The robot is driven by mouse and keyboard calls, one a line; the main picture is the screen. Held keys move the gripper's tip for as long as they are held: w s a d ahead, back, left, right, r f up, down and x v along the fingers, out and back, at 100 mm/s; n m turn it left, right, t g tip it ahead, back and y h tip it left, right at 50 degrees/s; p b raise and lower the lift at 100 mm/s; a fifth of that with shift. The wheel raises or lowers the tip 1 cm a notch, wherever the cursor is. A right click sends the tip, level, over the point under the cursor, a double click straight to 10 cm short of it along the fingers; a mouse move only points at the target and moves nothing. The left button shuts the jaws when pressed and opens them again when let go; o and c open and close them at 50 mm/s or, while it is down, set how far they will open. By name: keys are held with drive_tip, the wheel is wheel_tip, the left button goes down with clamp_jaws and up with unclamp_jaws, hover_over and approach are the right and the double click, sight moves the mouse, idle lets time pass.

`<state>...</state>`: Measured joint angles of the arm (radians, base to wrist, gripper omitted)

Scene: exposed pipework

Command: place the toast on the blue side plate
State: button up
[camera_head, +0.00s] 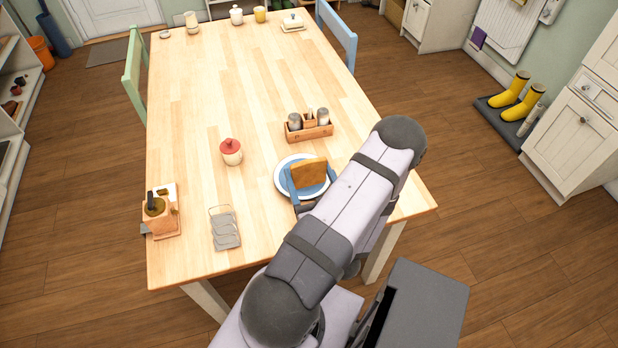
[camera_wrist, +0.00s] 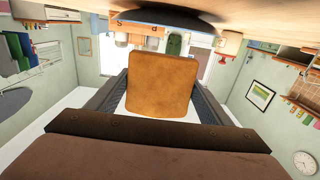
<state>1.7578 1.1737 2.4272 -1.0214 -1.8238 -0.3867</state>
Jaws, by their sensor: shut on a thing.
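The toast (camera_head: 310,172) is a golden-brown square slice, standing on edge between the fingers of my gripper (camera_head: 311,183). In the wrist view the toast (camera_wrist: 162,86) fills the space between the two dark fingers, with its broad face towards the camera. In the head view the toast appears over the blue side plate (camera_head: 284,170), which shows a blue middle inside a white ring. In the wrist view the plate (camera_wrist: 170,18) is a dark curved shape beyond the toast. I cannot tell whether the toast touches the plate. My fingers and arm hide the plate's near right part.
A wooden caddy with shakers (camera_head: 309,131) stands just behind the plate. A red-lidded jar (camera_head: 231,152) is to its left. The table's (camera_head: 215,80) middle is clear.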

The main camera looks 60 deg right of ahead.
sight(310, 183)
drive_tip(key=shift+f, duration=0.9)
drive_tip(key=shift+f, duration=0.1)
drive_tip(key=shift+f+b, duration=0.35)
drive_tip(key=shift+b, duration=0.05)
drive_tip(key=shift+f, duration=0.2)
drive_tip(key=o, duration=0.7)
drive_tip(key=shift+r, duration=0.1)
